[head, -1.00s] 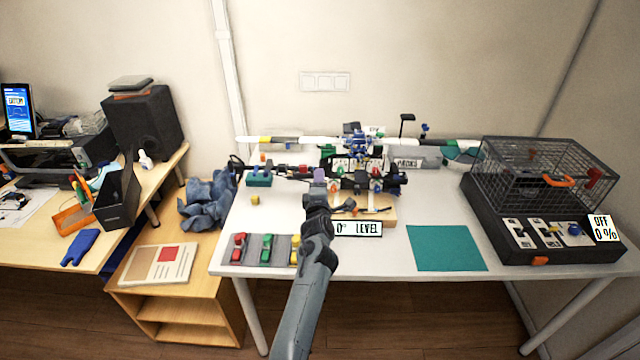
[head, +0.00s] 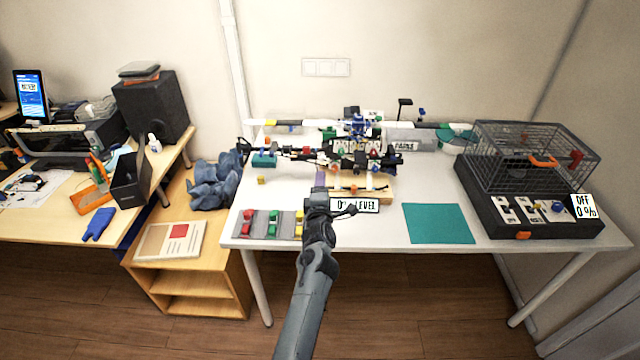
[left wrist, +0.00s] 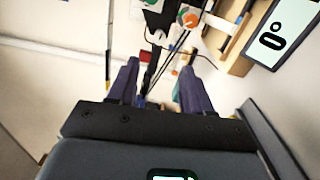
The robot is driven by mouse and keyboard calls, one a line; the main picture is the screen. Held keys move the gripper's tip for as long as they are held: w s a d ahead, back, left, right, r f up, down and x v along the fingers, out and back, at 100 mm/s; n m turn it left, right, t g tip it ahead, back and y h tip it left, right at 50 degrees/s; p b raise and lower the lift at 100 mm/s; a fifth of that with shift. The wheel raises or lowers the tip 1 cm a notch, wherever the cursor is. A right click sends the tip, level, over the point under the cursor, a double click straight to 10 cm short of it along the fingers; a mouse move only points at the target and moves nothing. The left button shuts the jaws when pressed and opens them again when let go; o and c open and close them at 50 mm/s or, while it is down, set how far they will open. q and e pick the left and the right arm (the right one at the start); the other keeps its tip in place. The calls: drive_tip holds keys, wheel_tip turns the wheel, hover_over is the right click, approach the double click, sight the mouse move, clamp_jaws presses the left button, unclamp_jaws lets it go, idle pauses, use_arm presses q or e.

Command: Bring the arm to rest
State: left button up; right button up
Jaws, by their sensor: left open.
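My left arm reaches up from the bottom of the head view. Its gripper (head: 320,190) is over the front middle of the white table, just behind the "0° LEVEL" sign (head: 354,205). In the left wrist view the two purple fingers (left wrist: 158,88) stand apart with nothing seen held between them. Thin dark wires and a small part with an orange and white disc (left wrist: 188,17) show beyond the fingers. A wooden block (head: 375,187) lies right of the gripper. My right gripper is not in view.
A grey tray (head: 254,229) with red, green and yellow pieces lies left of the arm. A teal mat (head: 437,223) lies to the right. A wire cage on a black base (head: 535,215) stands at the right end. A crowded rig (head: 358,128) spans the back.

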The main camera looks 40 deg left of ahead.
use_arm(q)
drive_tip(key=shift+w, duration=0.1)
drive_tip(key=s+d+f+m+g+h, duration=0.1)
drive_tip(key=s+d+f+m+h, duration=0.2)
drive_tip(key=s+m, duration=0.3)
drive_tip(key=s+d+f+m+g+h+p, duration=0.1)
drive_tip(key=s+d+f+m+g+h, duration=0.1)
drive_tip(key=s+f+m, duration=0.4)
drive_tip(key=s+d+f+m+g+h, duration=0.1)
drive_tip(key=s+d+m+h, duration=0.2)
drive_tip(key=s+m, duration=0.3)
drive_tip(key=s+d+f+m+g+h+p, duration=0.1)
drive_tip(key=s+d+m+g, duration=0.4)
drive_tip(key=s, duration=0.8)
drive_tip(key=s+d+f+m+g+h, duration=0.15)
drive_tip(key=s+d+m, duration=0.45)
drive_tip(key=s, duration=0.8)
wheel_tip(320, 180, up, 38)
drive_tip(key=n+p, duration=0.1)
drive_tip(key=p, duration=3.7)
drive_tip(key=shift+w+d+g, duration=0.15)
drive_tip(key=shift+w+g, duration=0.2)
drive_tip(key=shift+w, duration=0.1)
